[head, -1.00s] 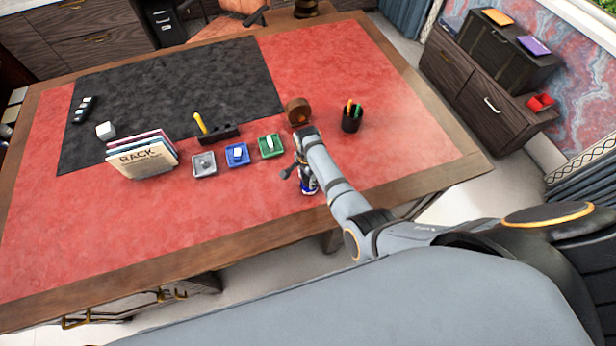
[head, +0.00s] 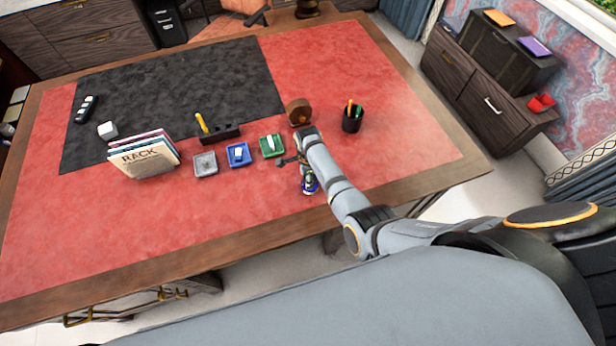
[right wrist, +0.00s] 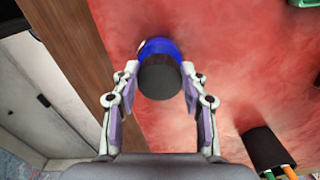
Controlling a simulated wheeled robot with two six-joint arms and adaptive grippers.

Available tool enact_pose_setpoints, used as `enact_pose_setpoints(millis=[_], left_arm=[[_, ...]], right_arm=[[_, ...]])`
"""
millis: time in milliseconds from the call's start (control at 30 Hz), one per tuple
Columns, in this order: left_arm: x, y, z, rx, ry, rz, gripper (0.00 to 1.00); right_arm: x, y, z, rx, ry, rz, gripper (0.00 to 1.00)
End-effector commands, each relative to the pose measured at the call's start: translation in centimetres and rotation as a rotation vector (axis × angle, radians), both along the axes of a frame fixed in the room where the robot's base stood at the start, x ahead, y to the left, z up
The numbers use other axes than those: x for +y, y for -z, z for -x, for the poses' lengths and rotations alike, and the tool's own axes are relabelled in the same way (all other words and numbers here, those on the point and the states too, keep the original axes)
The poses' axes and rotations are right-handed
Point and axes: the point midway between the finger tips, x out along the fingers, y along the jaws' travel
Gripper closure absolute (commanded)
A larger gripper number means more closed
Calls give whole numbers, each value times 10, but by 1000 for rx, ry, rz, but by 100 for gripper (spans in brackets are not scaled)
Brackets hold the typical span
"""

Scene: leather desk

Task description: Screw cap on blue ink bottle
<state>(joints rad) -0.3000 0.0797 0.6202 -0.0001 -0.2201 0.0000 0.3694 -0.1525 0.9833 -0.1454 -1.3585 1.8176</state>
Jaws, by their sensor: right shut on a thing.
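The blue ink bottle (head: 310,187) stands on the red desk surface, near the front edge, below my right gripper (head: 308,176). In the right wrist view the blue bottle (right wrist: 158,48) shows behind a dark round cap (right wrist: 160,78). The cap sits between the two fingertips of my right gripper (right wrist: 160,75), which are shut on it. The cap covers the bottle's mouth from this angle, so the thread is hidden. My left gripper is not in view.
A grey tray (head: 205,172), a blue tray (head: 247,161) and a green tray (head: 281,152) lie left of the bottle. A book rack (head: 135,172) stands further left. A pen cup (head: 352,126) and a brown round object (head: 291,110) stand behind. The front-left desk is clear.

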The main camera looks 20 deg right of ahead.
Motion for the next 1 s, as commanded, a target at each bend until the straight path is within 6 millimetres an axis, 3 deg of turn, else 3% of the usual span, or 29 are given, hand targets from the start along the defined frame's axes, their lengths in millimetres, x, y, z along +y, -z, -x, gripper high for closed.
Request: enact_pose_setpoints(millis=[167, 367, 400, 600, 867, 1000], left_arm=[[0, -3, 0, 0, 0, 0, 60], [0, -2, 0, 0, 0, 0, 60], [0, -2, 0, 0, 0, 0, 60], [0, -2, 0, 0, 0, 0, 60], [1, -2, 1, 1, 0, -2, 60], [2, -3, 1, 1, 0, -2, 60]], right_arm=[[0, 0, -1, 2, 229, -1, 86], [0, 1, -1, 1, 256, -1, 86], [0, 1, -1, 1, 256, -1, 54], [0, 1, -1, 1, 254, -1, 30], [0, 0, -1, 0, 253, 0, 30], [0, -12, -2, -1, 253, -1, 30]])
